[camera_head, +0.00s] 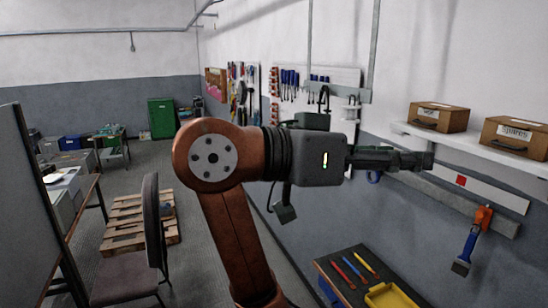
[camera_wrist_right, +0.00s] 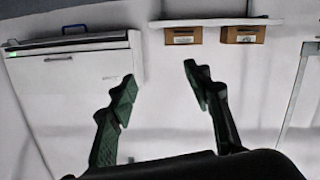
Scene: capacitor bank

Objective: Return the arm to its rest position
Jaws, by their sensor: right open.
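My right arm (camera_head: 238,230) rises from the bottom middle of the head view and bends to the right at an orange joint. My right gripper (camera_head: 425,160) points right, toward the wall, in front of the wall shelf. In the right wrist view the right gripper (camera_wrist_right: 165,95) has its two green fingers spread apart. Nothing is between them. My left gripper does not show in either view.
A shelf (camera_head: 460,143) with two cardboard boxes (camera_head: 438,116) hangs on the right wall. Below stands a bench (camera_head: 325,262) with screwdrivers and a yellow tray (camera_head: 390,297). A chair (camera_head: 130,280) and a wooden pallet (camera_head: 128,232) are at left. The air around the gripper looks clear.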

